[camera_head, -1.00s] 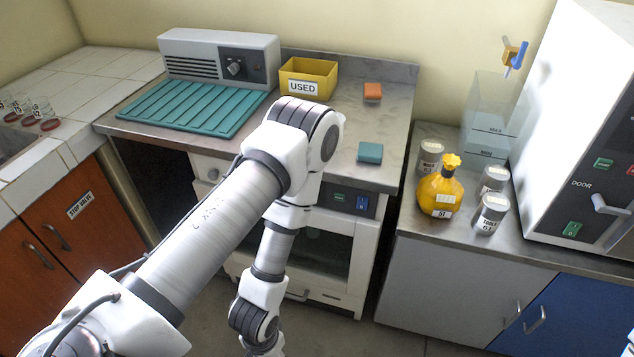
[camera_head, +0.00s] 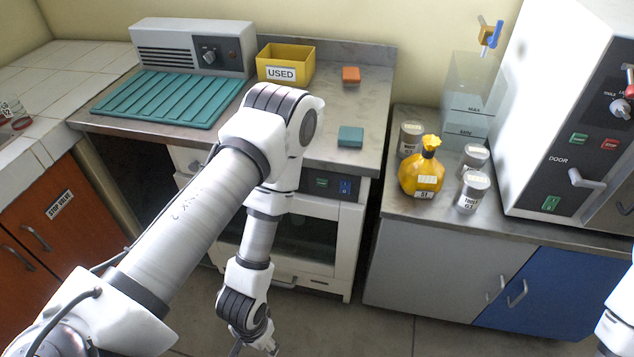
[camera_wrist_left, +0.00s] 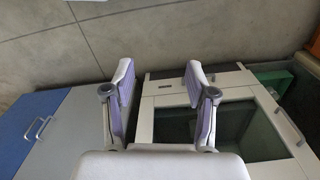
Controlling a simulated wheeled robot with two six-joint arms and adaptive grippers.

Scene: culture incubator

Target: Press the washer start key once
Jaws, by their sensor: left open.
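The washer appears to be the white front-door machine (camera_head: 325,240) under the middle metal counter. Its dark control strip carries a green key (camera_head: 321,182) and a blue key (camera_head: 345,186); their labels are too small to read. My left gripper (camera_head: 254,347) hangs low in front of the washer, near the bottom edge, with my arm covering part of the machine. In the left wrist view the gripper (camera_wrist_left: 165,92) is open and empty, with the washer's framed glass door (camera_wrist_left: 215,125) beyond it. My right gripper is out of view.
A yellow USED bin (camera_head: 286,65), a teal rack (camera_head: 165,98), an orange block (camera_head: 351,74) and a teal block (camera_head: 350,136) are on the counter. A yellow flask (camera_head: 422,172) and metal cans stand right, beside a white incubator (camera_head: 560,110). Floor in front is clear.

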